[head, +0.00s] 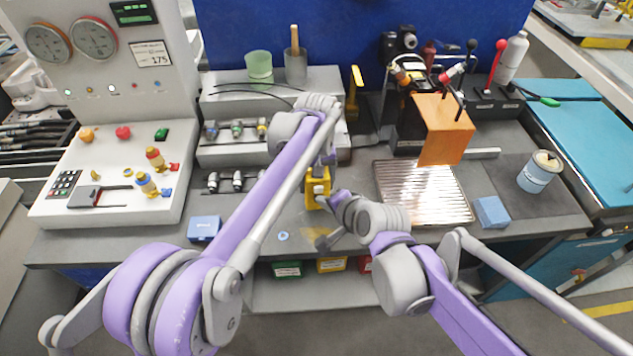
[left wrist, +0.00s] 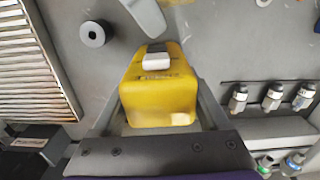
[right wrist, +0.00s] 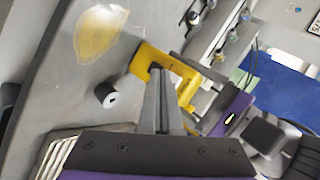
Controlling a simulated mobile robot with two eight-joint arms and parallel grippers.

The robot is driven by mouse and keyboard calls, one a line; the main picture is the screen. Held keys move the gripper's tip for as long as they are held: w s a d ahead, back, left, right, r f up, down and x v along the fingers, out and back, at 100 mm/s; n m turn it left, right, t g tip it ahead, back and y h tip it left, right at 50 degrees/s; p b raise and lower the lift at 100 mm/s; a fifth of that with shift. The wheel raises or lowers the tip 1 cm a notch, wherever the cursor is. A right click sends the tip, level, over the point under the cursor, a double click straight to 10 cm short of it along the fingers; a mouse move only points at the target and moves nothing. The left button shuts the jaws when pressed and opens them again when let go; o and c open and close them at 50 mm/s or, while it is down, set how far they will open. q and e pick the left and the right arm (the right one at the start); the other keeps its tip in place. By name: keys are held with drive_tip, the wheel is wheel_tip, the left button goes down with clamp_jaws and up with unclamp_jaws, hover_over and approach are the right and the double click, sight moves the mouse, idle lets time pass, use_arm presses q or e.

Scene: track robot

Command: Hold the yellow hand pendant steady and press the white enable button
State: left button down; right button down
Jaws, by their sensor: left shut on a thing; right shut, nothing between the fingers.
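The yellow hand pendant (head: 317,188) is over the front middle of the bench. My left gripper (left wrist: 158,103) is shut on it, one finger along each side. In the left wrist view the white button (left wrist: 156,62) shows on the pendant's upper end, beside a dark grey patch. My right gripper (right wrist: 156,72) is shut and empty. Its grey tip is close to the pendant's button end. I cannot tell whether it touches. In the right wrist view my finger covers part of the pendant (right wrist: 182,68) and the button is not clear.
A small dark cylinder (right wrist: 107,95) stands on the bench near a yellow patch (right wrist: 101,34). A ribbed metal plate (head: 425,190) and an orange box (head: 442,130) are to the right. A blue block (head: 204,228) lies left. Racks with fittings (head: 236,180) stand behind.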

drive_tip(key=shift+w, duration=0.35)
drive_tip(key=shift+w, duration=0.45)
idle(0.6)
drive_tip(key=shift+s, duration=0.95)
drive_tip(key=shift+s, duration=0.1)
use_arm(q)
unclamp_jaws()
use_arm(e)
drive_tip(key=s, duration=0.5)
drive_tip(key=shift+s+d, duration=0.2)
drive_tip(key=shift+s, duration=0.2)
